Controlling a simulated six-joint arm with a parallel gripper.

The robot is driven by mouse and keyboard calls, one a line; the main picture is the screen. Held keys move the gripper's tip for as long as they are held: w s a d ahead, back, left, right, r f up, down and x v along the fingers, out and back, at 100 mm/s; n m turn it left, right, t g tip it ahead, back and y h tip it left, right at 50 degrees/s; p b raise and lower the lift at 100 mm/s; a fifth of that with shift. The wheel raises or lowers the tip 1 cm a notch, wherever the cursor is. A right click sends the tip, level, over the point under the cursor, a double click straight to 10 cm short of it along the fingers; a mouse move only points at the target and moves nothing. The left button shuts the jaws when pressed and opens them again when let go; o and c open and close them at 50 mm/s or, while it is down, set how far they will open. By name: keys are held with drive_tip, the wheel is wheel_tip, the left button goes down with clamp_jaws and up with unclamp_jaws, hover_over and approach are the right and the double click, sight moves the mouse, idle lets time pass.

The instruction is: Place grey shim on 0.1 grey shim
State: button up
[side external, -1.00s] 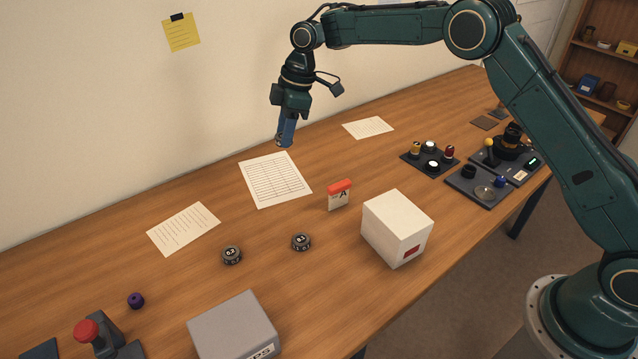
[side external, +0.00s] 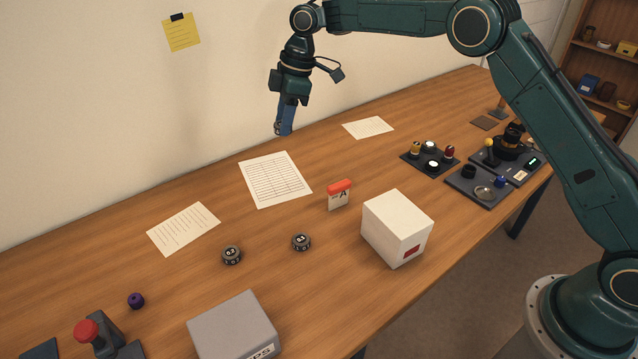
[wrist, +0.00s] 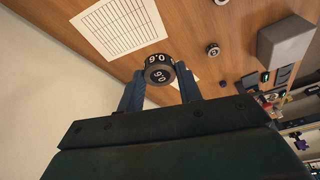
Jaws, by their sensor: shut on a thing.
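My gripper (side external: 284,128) hangs high over the back of the table, near the wall, pointing down. In the wrist view its two blue fingers are shut on a dark grey round shim (wrist: 158,70) with white digits, which may read 0.6 or 0.9. In the side view the held shim is mostly hidden by the fingers. The 0.1 grey shim (side external: 301,242) lies flat on the table, well below and in front of my gripper, with nothing on top of it. Another grey shim (side external: 232,256), whose number is hard to read, lies to its left.
A white box (side external: 397,228) and a red-topped card marked A (side external: 339,196) stand right of the 0.1 shim. A grey box (side external: 234,330), a purple knob (side external: 136,301) and a red-knobbed fixture (side external: 98,338) are front left. A printed sheet (side external: 275,180) lies behind the shims.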

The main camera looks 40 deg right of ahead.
drive_tip(key=shift+s+a+r, duration=0.1)
drive_tip(key=shift+s+a, duration=0.2)
drive_tip(key=s+a+r+n, duration=0.15)
drive_tip(key=s+a, duration=0.35)
drive_tip(key=s, duration=0.7)
hover_over(299, 239)
drive_tip(key=f, duration=1.5)
drive_tip(key=shift+s+d+f, duration=0.1)
drive_tip(key=shift+s+d, duration=0.05)
drive_tip(key=shift+d, duration=0.25)
drive_tip(key=shift+f, duration=2.15)
drive_tip(key=shift+f, duration=0.15)
drive_tip(key=o, duration=1)
